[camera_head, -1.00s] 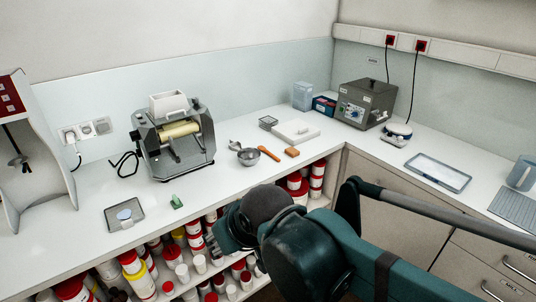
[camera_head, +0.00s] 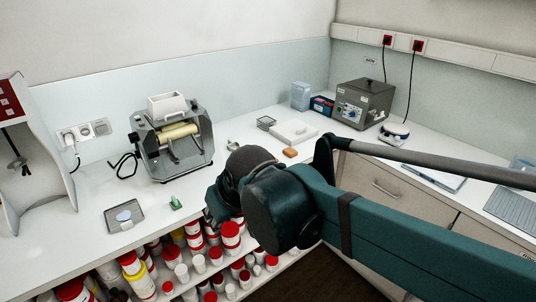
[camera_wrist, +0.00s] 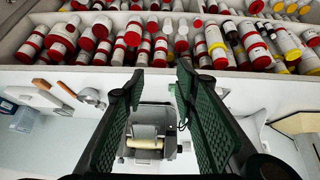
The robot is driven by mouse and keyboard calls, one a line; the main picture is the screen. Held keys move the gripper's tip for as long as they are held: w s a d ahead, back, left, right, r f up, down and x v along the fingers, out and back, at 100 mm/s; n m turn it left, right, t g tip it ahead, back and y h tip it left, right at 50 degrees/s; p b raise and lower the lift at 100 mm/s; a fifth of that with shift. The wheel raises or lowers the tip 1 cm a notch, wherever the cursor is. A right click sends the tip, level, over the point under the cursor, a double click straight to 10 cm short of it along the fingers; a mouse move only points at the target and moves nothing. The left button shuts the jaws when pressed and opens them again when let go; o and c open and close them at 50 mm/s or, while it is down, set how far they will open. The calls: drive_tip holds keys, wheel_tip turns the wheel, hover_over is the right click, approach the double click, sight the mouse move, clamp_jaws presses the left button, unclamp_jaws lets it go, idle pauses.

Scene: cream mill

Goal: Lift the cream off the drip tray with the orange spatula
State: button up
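My gripper (camera_wrist: 155,84) is open and empty, pointing down above the bench's front edge in the wrist view. My arm hides its fingers in the head view. The orange spatula (camera_wrist: 66,88) lies on the bench beside a metal cup (camera_wrist: 90,98), left of my fingers and apart from them. In the head view my arm hides the spatula. The mill (camera_head: 172,143) has pale rollers and stands against the wall; it shows between my fingers in the wrist view (camera_wrist: 146,143). I cannot make out its drip tray or any cream clearly.
A grey tray (camera_head: 113,227) holding a pale round piece lies at the left. A small green piece (camera_head: 175,203) lies before the mill. An orange block (camera_head: 290,153) lies by a white slab (camera_head: 294,131). Lidded jars (camera_head: 231,232) fill the shelves below the bench.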

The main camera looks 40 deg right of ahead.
drive_tip(key=w+d+r+g+p, duration=0.2)
drive_tip(key=w+d+r+p, duration=0.15)
drive_tip(key=w+d, duration=0.75)
drive_tip(key=w+d+r+g+p, duration=0.1)
drive_tip(key=w+d+r+p, duration=0.25)
drive_tip(key=w+d, duration=0.7)
drive_tip(key=w+d+f+g+p, duration=0.1)
drive_tip(key=w+d+f+p, duration=0.1)
drive_tip(key=w+d+f, duration=0.2)
drive_tip(key=w+d+f+g+p, duration=0.1)
drive_tip(key=w+d+f+p, duration=0.2)
drive_tip(key=d, duration=0.8)
drive_tip(key=w+d+f+g+p, duration=0.1)
drive_tip(key=w+d+f+p, duration=0.2)
drive_tip(key=w+d+f, duration=0.4)
drive_tip(key=shift+w+d+f, duration=0.1)
drive_tip(key=shift+d+f, duration=0.5)
drive_tip(key=shift+f, duration=0.3)
drive_tip(key=shift+f, duration=0.1)
drive_tip(key=shift+f, duration=1.2)
drive_tip(key=shift+f, duration=0.1)
